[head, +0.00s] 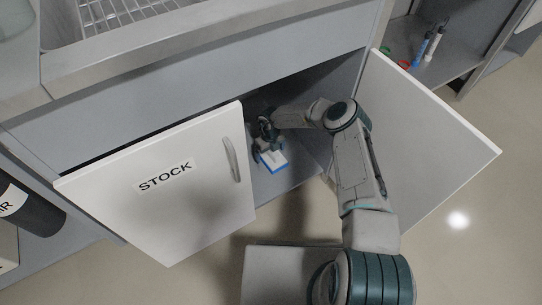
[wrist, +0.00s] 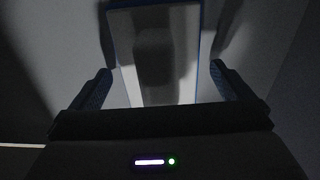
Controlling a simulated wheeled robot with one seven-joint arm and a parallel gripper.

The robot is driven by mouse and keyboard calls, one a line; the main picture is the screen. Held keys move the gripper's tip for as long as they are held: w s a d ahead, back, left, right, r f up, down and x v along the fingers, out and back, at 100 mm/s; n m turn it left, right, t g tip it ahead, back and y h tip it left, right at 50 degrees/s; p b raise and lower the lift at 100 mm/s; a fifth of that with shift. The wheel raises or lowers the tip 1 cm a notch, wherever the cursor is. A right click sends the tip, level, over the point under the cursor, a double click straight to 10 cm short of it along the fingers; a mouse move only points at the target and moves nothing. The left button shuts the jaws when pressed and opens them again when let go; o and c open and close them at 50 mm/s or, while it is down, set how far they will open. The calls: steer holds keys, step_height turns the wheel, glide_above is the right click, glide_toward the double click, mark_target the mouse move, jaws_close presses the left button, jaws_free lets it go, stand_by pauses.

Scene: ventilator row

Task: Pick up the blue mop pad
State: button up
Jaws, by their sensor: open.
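The blue mop pad (head: 273,161) lies on the cabinet floor, showing a white top and a blue edge in the head view. My gripper (head: 262,148) reaches into the open cabinet at the pad's left end and hides part of it. In the wrist view the pad (wrist: 156,50) shows as a pale panel with a blue rim, lying beyond and between the fingers. My gripper (wrist: 161,88) is open there, one finger on each side of the pad. I cannot tell whether the fingers touch it. A shadow falls across the pad.
The left cabinet door (head: 165,190), marked STOCK, and the right door (head: 425,140) both stand open beside my arm. A sink with a wire rack (head: 125,15) is above. Bottles (head: 430,45) stand on a shelf at upper right. A dark cylinder (head: 30,208) is at far left.

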steer(key=c, duration=1)
steer(key=shift+c, duration=0.3)
step_height(320, 180, up, 10)
steer(key=p, duration=0.4)
